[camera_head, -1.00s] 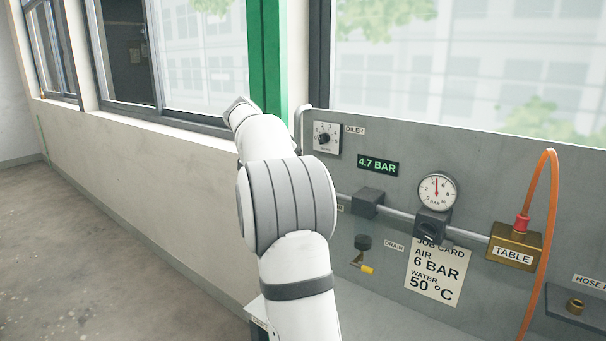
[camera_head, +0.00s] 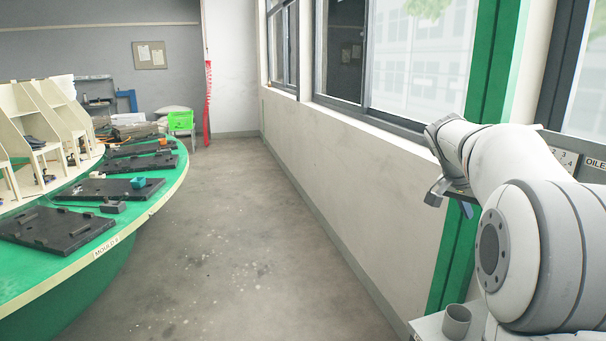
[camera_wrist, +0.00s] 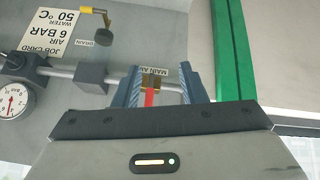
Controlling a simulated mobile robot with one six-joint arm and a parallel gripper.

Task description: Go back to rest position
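My gripper (camera_head: 440,190) is at the right of the head view, in front of the wall beside the green post. In the wrist view my gripper (camera_wrist: 160,82) has its two blue-grey fingers apart with nothing held between them. Beyond the fingers are a brass valve with a red lever (camera_wrist: 150,97) and a "MAIN AIR" label, on a panel seen upside down. The gap between the fingers and the valve is hard to judge.
A green round table (camera_head: 172,190) with black mould plates (camera_head: 55,228) stands at the left. Open floor (camera_head: 230,250) lies between it and the windowed wall (camera_head: 350,190). A pressure gauge (camera_wrist: 14,101) and job card (camera_wrist: 48,30) show in the wrist view.

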